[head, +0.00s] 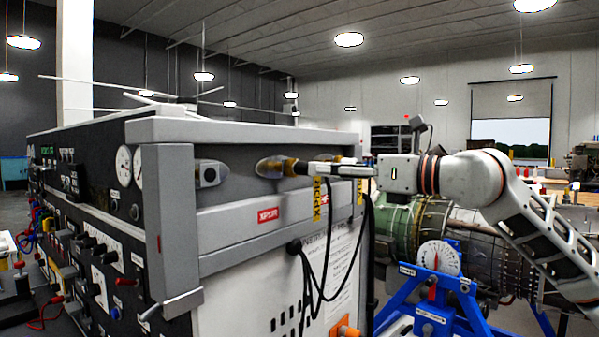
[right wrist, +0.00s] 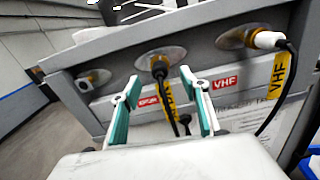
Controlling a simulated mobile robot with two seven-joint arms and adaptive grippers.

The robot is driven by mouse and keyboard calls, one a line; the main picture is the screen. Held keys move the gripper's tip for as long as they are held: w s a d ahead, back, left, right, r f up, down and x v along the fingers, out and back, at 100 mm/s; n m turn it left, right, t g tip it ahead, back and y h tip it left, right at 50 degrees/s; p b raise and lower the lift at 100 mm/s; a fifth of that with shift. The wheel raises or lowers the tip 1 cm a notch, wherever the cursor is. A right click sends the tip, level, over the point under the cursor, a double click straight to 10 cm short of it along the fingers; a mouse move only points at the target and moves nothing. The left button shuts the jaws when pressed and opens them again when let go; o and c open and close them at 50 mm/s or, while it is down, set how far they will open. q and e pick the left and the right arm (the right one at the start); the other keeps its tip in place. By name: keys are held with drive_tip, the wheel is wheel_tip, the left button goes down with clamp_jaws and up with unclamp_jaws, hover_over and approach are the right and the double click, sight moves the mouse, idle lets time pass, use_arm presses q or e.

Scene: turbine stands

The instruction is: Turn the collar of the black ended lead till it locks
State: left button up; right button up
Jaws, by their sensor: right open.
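The black ended lead (right wrist: 159,71) sits at a gold socket on a round silver plate, in the middle of the right wrist view. Its cable drops past a yellow tag; whether its collar is locked cannot be told. My right gripper (right wrist: 160,84) is open, its teal-padded fingers to either side of the black end and nearer the camera, with no clear contact. My left gripper is not in view.
A white ended lead (right wrist: 268,40) with a yellow VHF tag sits at a socket to the right. Black cables (head: 325,268) hang below the panel. A blue stand (head: 440,310) with a turbine is at the right.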

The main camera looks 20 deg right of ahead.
sight(302, 168)
drive_tip(key=p+x, duration=0.1)
drive_tip(key=x, duration=0.5)
drive_tip(key=shift+r+p, duration=0.1)
drive_tip(key=shift+p, duration=0.3)
drive_tip(key=shift+w+a, duration=0.45)
drive_tip(key=shift+w, duration=0.15)
drive_tip(key=c, duration=1.1)
